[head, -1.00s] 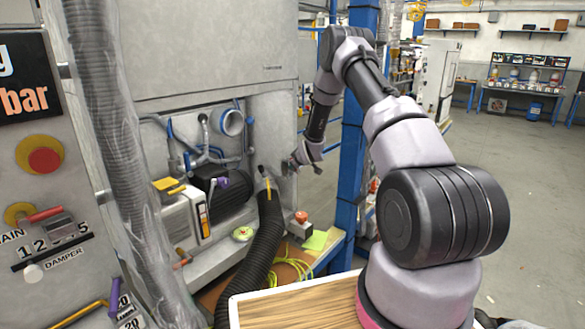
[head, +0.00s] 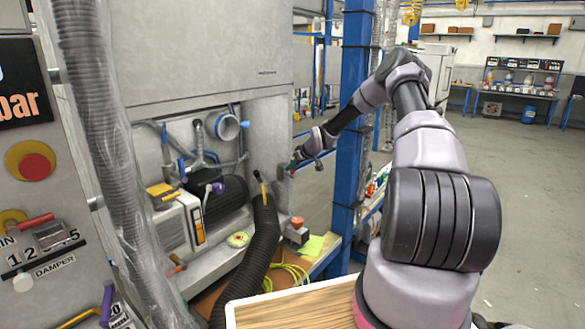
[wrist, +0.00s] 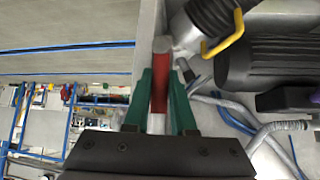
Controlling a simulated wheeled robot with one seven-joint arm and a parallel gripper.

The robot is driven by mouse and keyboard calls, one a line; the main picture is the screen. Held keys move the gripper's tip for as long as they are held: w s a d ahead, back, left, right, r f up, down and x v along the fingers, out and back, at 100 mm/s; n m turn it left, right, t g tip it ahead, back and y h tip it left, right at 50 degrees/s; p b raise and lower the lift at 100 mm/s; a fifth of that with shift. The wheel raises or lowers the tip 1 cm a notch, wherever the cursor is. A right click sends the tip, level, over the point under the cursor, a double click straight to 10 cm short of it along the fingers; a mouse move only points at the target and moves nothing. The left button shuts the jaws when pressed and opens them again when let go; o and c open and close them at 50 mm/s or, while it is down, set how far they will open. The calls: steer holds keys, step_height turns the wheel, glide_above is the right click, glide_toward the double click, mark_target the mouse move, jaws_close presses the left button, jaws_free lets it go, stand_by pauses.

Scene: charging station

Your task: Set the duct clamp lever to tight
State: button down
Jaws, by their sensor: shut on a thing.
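My gripper (wrist: 159,110) is shut on a red cylindrical lever handle (wrist: 160,91) with a grey end. The handle lies between the green fingers in the wrist view. In the head view my gripper (head: 294,168) is at the right edge of the machine's opening, and the handle is too small to make out there. The black duct hose (head: 262,235) rises to the left of my gripper, with a yellow bent lever (head: 262,187) at its upper end. The hose (wrist: 208,20) and yellow lever (wrist: 222,38) also show in the wrist view, apart from my fingers.
A black motor (head: 228,200) and blue-ringed pipes (head: 226,127) fill the machine's opening. A blue post (head: 349,120) stands close behind my forearm. A red-topped box (head: 297,229) and a yellow-green cable (head: 288,277) lie below. Open floor is at the right.

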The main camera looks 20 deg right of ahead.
steer(key=c, duration=0.8)
jaws_free()
steer(key=shift+o, duration=0.2)
steer(key=v, duration=1)
steer(key=shift+s+r, duration=0.2)
steer(key=shift+s, duration=0.05)
steer(key=shift+d, duration=0.15)
